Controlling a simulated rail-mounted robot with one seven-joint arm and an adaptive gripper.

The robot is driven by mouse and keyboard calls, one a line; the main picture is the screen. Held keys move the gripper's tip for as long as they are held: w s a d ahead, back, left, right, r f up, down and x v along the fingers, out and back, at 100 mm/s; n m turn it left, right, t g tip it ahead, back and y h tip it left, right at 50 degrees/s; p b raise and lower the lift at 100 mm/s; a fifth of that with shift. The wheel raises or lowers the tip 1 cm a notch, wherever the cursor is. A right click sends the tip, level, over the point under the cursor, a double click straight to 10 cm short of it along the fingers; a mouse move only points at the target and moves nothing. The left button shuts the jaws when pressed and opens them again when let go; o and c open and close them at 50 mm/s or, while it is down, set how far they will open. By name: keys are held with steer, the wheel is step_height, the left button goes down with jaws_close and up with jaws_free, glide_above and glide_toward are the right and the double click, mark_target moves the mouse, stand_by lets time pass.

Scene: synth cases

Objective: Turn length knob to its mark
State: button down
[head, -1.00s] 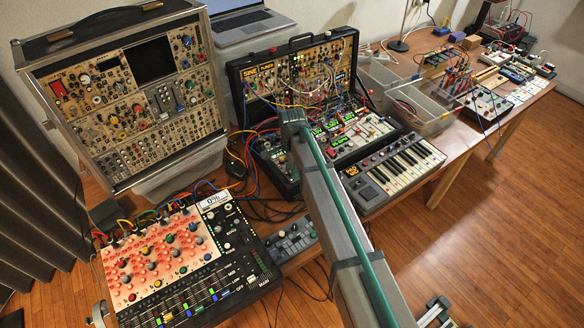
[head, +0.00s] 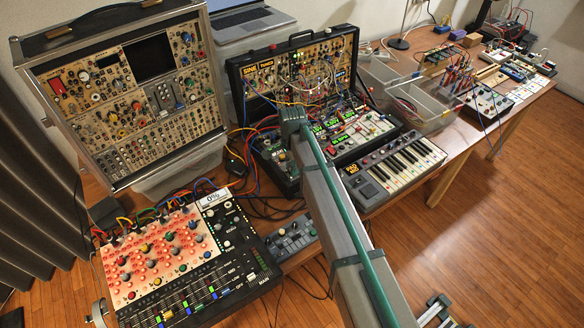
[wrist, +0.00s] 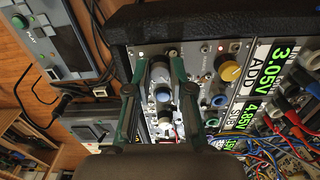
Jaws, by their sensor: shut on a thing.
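In the wrist view my gripper (wrist: 161,70) reaches over a light panel at the edge of a dark case. Its two green fingers stand on either side of a grey-white knob (wrist: 161,72) and are shut on it. A blue-topped knob (wrist: 162,94) sits just below it, also between the fingers. No length label or mark is legible, and I cannot tell where the knob points. In the head view my arm crosses in front of the panel and largely hides the gripper and the knob.
A yellow knob (wrist: 229,71) and a small blue knob (wrist: 219,101) are right of the fingers. Green displays (wrist: 267,66) and patch cables (wrist: 270,148) lie farther right. A keyboard (head: 402,166), a fader mixer (head: 190,262) and a tall modular case (head: 125,95) stand around my arm.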

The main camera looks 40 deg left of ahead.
steer(key=n+b, duration=0.2)
steer(key=n, duration=0.3)
steer(key=shift+n, duration=0.4)
steer(key=n+b, duration=0.1)
steer(key=n, duration=0.4)
steer(key=shift+b, duration=0.3)
steer(key=c, duration=1.3)
jaws_free()
steer(key=shift+r, duration=0.15)
step_height(320, 180, up, 12)
